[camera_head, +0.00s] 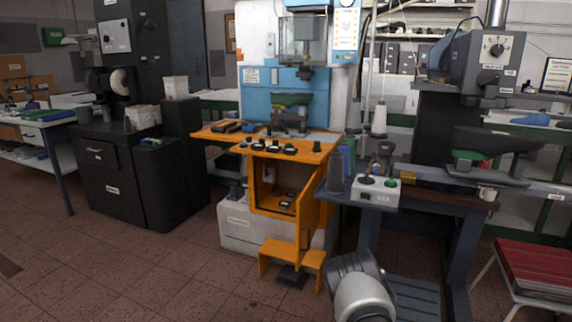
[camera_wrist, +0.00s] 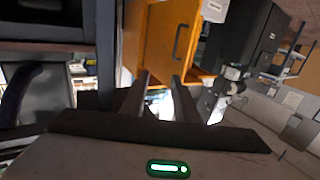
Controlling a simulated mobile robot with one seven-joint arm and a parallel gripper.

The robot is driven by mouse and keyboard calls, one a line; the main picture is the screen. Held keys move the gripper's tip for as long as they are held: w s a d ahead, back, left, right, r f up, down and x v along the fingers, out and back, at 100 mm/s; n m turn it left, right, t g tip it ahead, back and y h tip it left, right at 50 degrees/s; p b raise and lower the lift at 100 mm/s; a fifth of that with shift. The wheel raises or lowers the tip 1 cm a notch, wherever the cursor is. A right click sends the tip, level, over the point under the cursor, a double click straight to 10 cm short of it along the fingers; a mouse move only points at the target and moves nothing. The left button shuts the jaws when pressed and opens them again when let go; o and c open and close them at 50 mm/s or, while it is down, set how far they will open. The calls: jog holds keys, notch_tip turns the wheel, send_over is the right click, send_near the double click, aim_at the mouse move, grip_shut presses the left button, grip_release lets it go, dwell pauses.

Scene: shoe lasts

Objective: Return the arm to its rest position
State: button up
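My arm (camera_head: 358,290) shows in the head view only as a rounded grey and white part at the bottom, in front of the dark bench. My gripper is not visible there. In the wrist view my gripper (camera_wrist: 160,80) shows two dark fingers standing apart with nothing between them. Its grey body with a green light fills the bottom of that view. The orange cabinet (camera_wrist: 160,40) appears beyond the fingertips, and the picture is strongly tilted. I cannot tell the distance from the fingers to the cabinet.
A blue machine with an orange table (camera_head: 312,154) and orange step (camera_head: 292,251) stands in the middle. A dark bench with a control box (camera_head: 375,192) is close on the right. A red-topped stool (camera_head: 540,270) stands at lower right. The tiled floor (camera_head: 130,270) at left is clear.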

jog(key=w+d+r+m+g+h, duration=0.1)
jog(key=w+d+r+h, duration=0.1)
jog(key=r, duration=0.6)
jog(key=w+d+r+m+g+h, duration=0.1)
jog(key=r+m, duration=0.1)
jog(key=r, duration=0.6)
jog(key=s+a+r+g, duration=0.1)
jog(key=s+r+g, duration=0.1)
jog(key=s+r, duration=0.35)
jog(key=s+r+g, duration=0.1)
jog(key=s+r, duration=0.2)
jog(key=r, duration=0.5)
jog(key=s+a+r+g, duration=0.2)
jog(key=s+r, duration=0.2)
jog(key=s, duration=0.5)
jog(key=s+a+r+g, duration=0.2)
jog(key=s+r, duration=0.2)
jog(key=s, duration=0.5)
jog(key=s+a+n+g, duration=0.1)
jog(key=s+a+g, duration=0.2)
jog(key=s, duration=1.9)
notch_tip(320, 180, up, 27)
jog(key=p, duration=2.8)
jog(key=shift+w+y, duration=0.3)
jog(key=shift+w, duration=0.15)
